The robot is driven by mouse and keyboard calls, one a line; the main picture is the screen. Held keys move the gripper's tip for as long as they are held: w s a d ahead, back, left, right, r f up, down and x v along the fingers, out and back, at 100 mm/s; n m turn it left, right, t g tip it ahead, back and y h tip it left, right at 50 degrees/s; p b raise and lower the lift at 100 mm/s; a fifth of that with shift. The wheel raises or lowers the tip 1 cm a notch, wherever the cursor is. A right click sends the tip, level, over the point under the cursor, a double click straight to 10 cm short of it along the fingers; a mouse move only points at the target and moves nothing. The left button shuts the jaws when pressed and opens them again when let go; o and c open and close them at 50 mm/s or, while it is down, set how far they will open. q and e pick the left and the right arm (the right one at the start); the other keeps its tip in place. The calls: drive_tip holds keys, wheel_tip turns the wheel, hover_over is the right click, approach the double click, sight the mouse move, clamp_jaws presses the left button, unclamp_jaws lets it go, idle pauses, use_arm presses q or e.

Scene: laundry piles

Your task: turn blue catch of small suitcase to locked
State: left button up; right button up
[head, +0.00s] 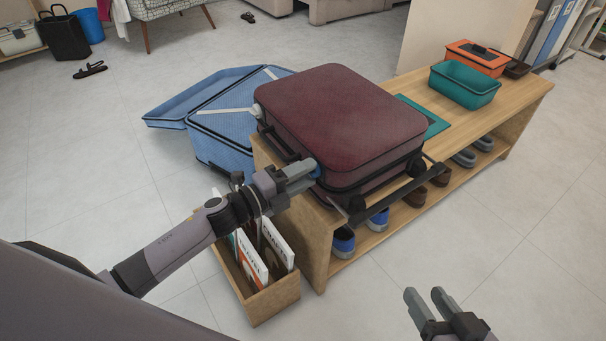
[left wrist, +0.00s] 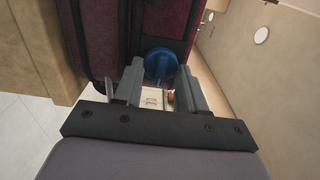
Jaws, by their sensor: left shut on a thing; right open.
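The small suitcase (head: 335,115) is dark red with black trim and lies flat, closed, on the wooden bench. Its blue catch (left wrist: 160,65) is a round knob on the suitcase side in the left wrist view; in the head view a little blue shows at the fingertips. My left gripper (head: 313,168) is at the suitcase's near side, shut on the blue catch, with its fingers (left wrist: 160,85) on either side of the knob. A pale plate with an orange-red mark (left wrist: 170,98) shows between the fingers. My right gripper (head: 425,298) is open and empty over the floor.
The wooden bench (head: 520,98) holds a teal bin (head: 465,86) and an orange box (head: 476,55), with shoes on its lower shelf. An open blue suitcase (head: 215,110) lies behind. A wooden box of magazines (head: 262,300) stands below my left arm. The floor at right is clear.

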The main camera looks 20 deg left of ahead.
use_arm(q)
drive_tip(key=o, duration=1)
drive_tip(key=shift+p+v, duration=0.7)
drive_tip(key=shift+v, duration=2.9)
use_arm(e)
drive_tip(key=shift+s+d+h, duration=0.25)
drive_tip(key=shift+d+h, duration=0.15)
drive_tip(key=shift+d, duration=0.3)
drive_tip(key=shift+r, duration=0.1)
